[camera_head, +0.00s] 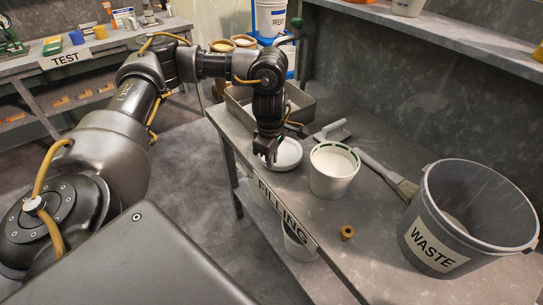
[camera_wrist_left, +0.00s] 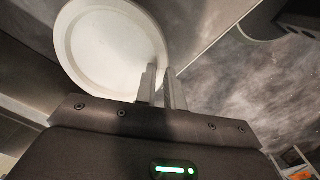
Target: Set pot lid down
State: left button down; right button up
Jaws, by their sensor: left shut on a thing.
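The white round pot lid (camera_head: 288,154) is at the front edge of the filling bench (camera_head: 378,240), left of the open white pot (camera_head: 333,172). My left gripper (camera_head: 271,160) points down at the lid's left edge and is shut on its rim. In the left wrist view the lid (camera_wrist_left: 102,48) shows its broad face, and the fingers (camera_wrist_left: 163,88) pinch its rim. I cannot tell whether the lid touches the bench or hangs just above it. The pot holds pale contents. My right gripper is not in view.
A grey waste bin (camera_head: 427,235) stands at the right. A brush (camera_head: 398,184), a flat scraper (camera_head: 333,131) and a metal tray (camera_head: 308,107) lie behind the pot and lid. A small tan ring (camera_head: 347,232) lies in front. The bench around the ring is clear.

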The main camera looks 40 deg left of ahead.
pick_arm(q)
jog(key=shift+f+b, duration=0.55)
jog(key=shift+f, duration=0.5)
jog(key=c, duration=1.4)
grip_release()
jog(key=shift+o, duration=0.4)
jog(key=shift+o, duration=1.1)
